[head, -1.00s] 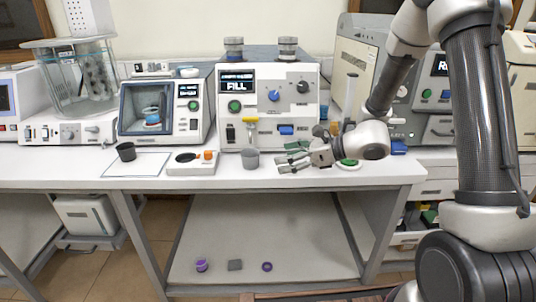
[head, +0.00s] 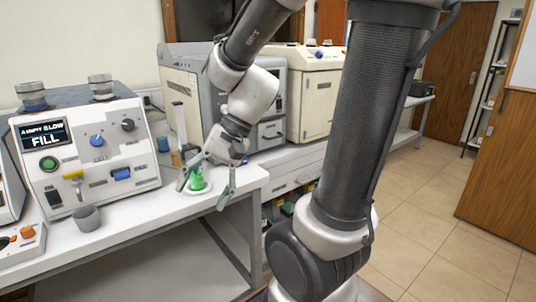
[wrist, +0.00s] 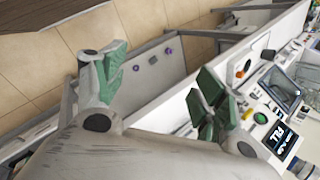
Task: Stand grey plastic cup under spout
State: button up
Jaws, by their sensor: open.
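The grey plastic cup (head: 87,218) stands upright on the white bench at the front of the FILL machine (head: 95,155). The spout (head: 78,188), with a yellow handle, is on the machine's face just above the cup. The cup appears below and slightly in front of it; I cannot tell whether its mouth lines up exactly.
A small unit with orange knobs (head: 22,236) sits left of the cup. Grey and beige machines (head: 315,90) stand at the back right. The bench's right corner is close to my gripper. Purple items (wrist: 168,50) lie on the lower shelf. Open floor (head: 430,200) lies to the right.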

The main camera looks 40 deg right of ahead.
jog(key=s+d+r+n+t+h, duration=0.1)
jog(key=s+d+r+n+h, duration=0.2)
jog(key=d, duration=0.3)
jog(key=s+d+r+n+t+h, duration=0.2)
jog(key=d+r+n+h, duration=0.1)
jog(key=d, duration=0.4)
jog(key=shift+s+r+n+h, duration=0.3)
jog(key=shift+s+n, duration=0.1)
jog(key=shift+n, duration=0.2)
jog(key=shift+d, duration=0.1)
dwell(0.8)
